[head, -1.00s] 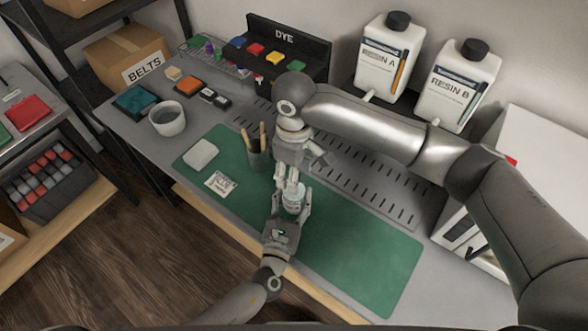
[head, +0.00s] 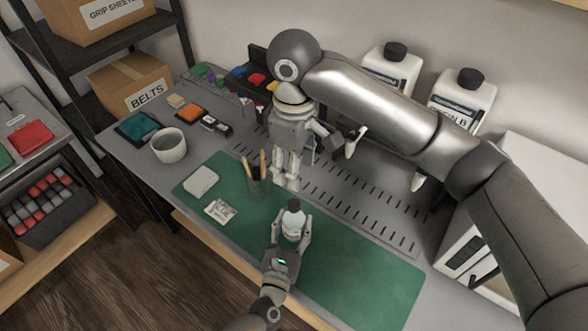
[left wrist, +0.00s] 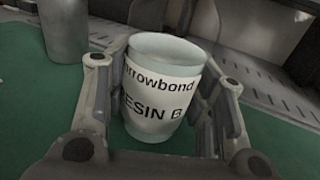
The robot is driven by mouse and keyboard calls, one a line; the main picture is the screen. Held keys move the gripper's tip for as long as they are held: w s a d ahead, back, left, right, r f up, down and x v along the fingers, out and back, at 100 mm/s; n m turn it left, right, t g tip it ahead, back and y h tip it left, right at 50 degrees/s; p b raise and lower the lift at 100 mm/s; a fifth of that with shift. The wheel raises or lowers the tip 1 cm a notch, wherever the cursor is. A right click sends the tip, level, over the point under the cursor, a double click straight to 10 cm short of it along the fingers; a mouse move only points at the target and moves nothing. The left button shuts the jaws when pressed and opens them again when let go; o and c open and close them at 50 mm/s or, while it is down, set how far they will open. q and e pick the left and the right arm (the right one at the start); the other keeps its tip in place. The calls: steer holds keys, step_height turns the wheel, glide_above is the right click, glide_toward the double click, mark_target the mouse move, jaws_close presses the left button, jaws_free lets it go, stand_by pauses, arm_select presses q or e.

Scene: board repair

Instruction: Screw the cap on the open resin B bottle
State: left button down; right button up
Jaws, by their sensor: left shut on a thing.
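A small whitish bottle labelled resin B (head: 292,228) is upright in my left gripper (head: 291,236), above the green mat. In the left wrist view, the fingers of my left gripper (left wrist: 165,105) close on both sides of the resin B bottle (left wrist: 160,95), and its pale upper rim shows. In the head view a small dark round shape sits at the bottle's top; I cannot tell whether it is a cap or the mouth. My right gripper (head: 286,170) points down behind the bottle, apart from it; what its fingers hold is unclear.
A white block (head: 201,180) and a printed card (head: 220,211) lie further left. Large resin jugs (head: 462,97) stand at the back. The mat's right part is clear.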

arm_select(q)
steer(key=c, duration=0.6)
jaws_free()
steer(key=shift+o, duration=0.2)
steer(key=v, duration=1.2)
